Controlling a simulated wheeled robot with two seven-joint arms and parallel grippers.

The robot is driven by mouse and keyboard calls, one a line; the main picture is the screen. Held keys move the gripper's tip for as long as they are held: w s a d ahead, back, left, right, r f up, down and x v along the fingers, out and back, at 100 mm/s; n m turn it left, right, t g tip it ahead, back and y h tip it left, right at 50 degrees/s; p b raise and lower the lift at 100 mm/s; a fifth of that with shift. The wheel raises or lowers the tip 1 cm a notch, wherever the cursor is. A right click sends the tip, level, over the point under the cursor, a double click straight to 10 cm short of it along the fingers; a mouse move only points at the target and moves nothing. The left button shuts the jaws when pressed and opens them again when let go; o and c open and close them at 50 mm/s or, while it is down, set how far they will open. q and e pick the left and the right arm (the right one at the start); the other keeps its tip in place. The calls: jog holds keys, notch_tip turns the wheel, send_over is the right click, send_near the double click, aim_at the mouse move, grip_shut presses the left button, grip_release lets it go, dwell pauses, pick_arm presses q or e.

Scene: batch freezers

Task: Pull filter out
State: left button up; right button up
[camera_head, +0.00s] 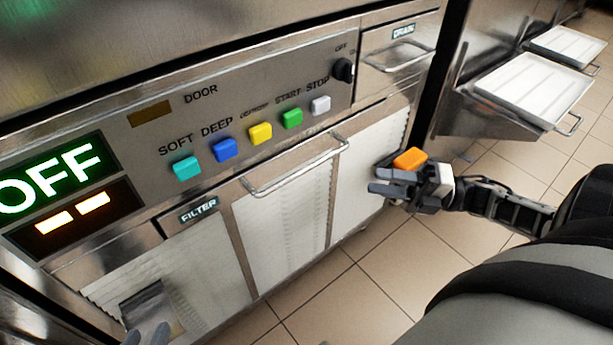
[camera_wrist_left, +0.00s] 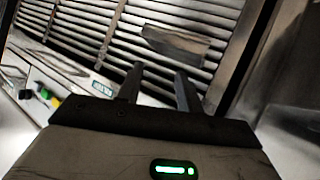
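The filter panel (camera_head: 185,265), under a FILTER label (camera_head: 199,210), is a pale slatted front low on the machine. A metal pull tab (camera_head: 143,302) sticks out from it. In the left wrist view the slats (camera_wrist_left: 205,18) and the tab (camera_wrist_left: 175,45) lie ahead of my left gripper (camera_wrist_left: 158,72). Its two fingers are apart with nothing between them. The tab lies just beyond the fingertips, without visible contact. My left gripper (camera_head: 147,335) shows only at the bottom edge of the head view. My right gripper (camera_head: 385,181) appears open, beside the machine's right front panel, with an orange piece at its top.
A bar handle (camera_head: 295,165) crosses the middle panel. Above are coloured buttons (camera_head: 260,133), a knob (camera_head: 343,70) and a lit OFF display (camera_head: 50,180). A small drawer handle (camera_head: 403,58) is at upper right. White trays (camera_head: 535,85) stand right. Tiled floor (camera_head: 350,300) is open in front.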

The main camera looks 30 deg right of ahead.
aim_at(306, 168)
jog(key=b+x, duration=0.2)
jog(key=x, duration=1.3)
pick_arm(q)
jog(key=shift+w+d+r+t, duration=0.1)
jog(key=shift+d+r+t, duration=0.2)
jog(key=shift+r+t, duration=0.35)
jog(key=shift+r, duration=0.15)
jog(key=shift+h, duration=0.3)
pick_arm(e)
jog(key=shift+s, duration=0.1)
grip_shut()
